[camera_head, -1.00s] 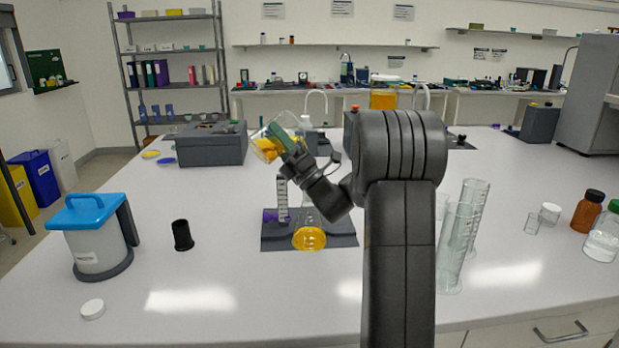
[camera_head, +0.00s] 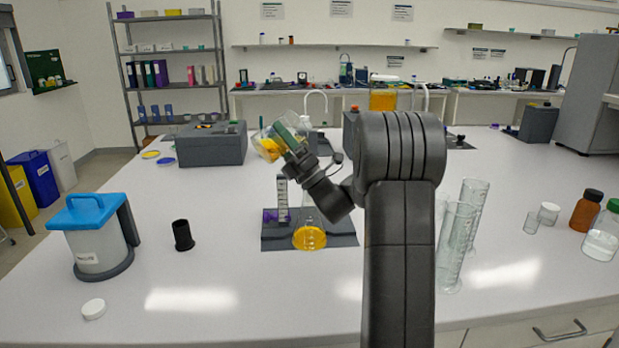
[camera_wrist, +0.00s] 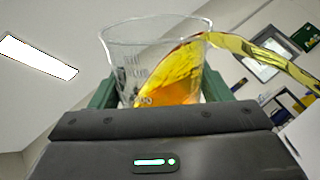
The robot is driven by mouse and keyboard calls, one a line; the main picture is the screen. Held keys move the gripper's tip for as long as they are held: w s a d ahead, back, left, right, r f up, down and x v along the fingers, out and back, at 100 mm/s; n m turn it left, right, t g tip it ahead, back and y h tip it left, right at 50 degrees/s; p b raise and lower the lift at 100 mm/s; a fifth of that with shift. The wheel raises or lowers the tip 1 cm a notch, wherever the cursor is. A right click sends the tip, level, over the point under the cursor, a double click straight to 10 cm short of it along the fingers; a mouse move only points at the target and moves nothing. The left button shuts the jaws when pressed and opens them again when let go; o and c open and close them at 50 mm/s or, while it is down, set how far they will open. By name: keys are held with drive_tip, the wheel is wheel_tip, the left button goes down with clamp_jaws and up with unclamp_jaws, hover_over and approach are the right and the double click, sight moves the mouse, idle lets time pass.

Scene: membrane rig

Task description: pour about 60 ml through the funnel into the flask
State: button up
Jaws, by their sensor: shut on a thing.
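My gripper (camera_head: 292,134), with green fingers, is shut on a clear glass beaker (camera_wrist: 125,62) and holds it tilted above the bench. The beaker (camera_head: 262,138) holds amber liquid, and in the wrist view a yellow stream runs over its lip to the right. A flask (camera_head: 309,238) with amber liquid in its bottom stands on a dark base plate (camera_head: 345,240), below and to the right of the beaker. A white graduated piece (camera_head: 282,197) stands just left of the flask's neck. I cannot make out the funnel or where the stream lands.
A blue-lidded container (camera_head: 95,235), a black cup (camera_head: 183,235) and a white cap (camera_head: 93,308) are at left. Glass cylinders (camera_head: 455,245) stand right of my arm, with brown (camera_head: 587,210) and clear bottles (camera_head: 603,235) farther right. A grey box (camera_head: 212,146) is behind. The front bench is mostly clear.

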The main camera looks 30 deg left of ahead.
drive_tip(key=shift+a+f+m+t, duration=0.1)
drive_tip(key=shift+m+t, duration=0.9)
idle(1.0)
